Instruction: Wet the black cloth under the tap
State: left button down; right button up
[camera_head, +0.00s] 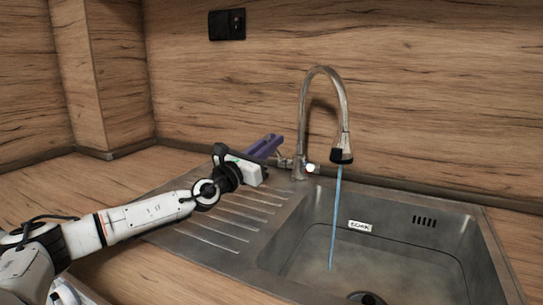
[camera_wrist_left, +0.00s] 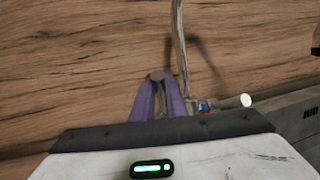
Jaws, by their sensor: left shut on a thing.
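The tap (camera_head: 318,78) stands at the back edge of the sink and bends over the basin. A thin blue stream of water (camera_head: 336,215) runs from its spout into the basin. My left gripper (camera_head: 271,141), with purple fingers, is just left of the tap's base. The black cloth and my right gripper are not in view.
The steel sink basin (camera_head: 390,245) holds a small label and a drain, with nothing else in it. The ribbed drainboard (camera_head: 225,220) lies under my left arm. The wood wall (camera_head: 430,90) stands close behind the tap and carries a black socket (camera_head: 227,24).

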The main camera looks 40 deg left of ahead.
pick_arm(q)
jog(key=shift+r, duration=0.1)
jog(key=c, duration=1.8)
grip_release()
jog(key=shift+s, duration=0.1)
jog(key=p+v, duration=0.2)
jog(key=v, duration=0.5)
jog(key=shift+s+p, duration=0.2)
jog(key=shift+p, duration=0.15)
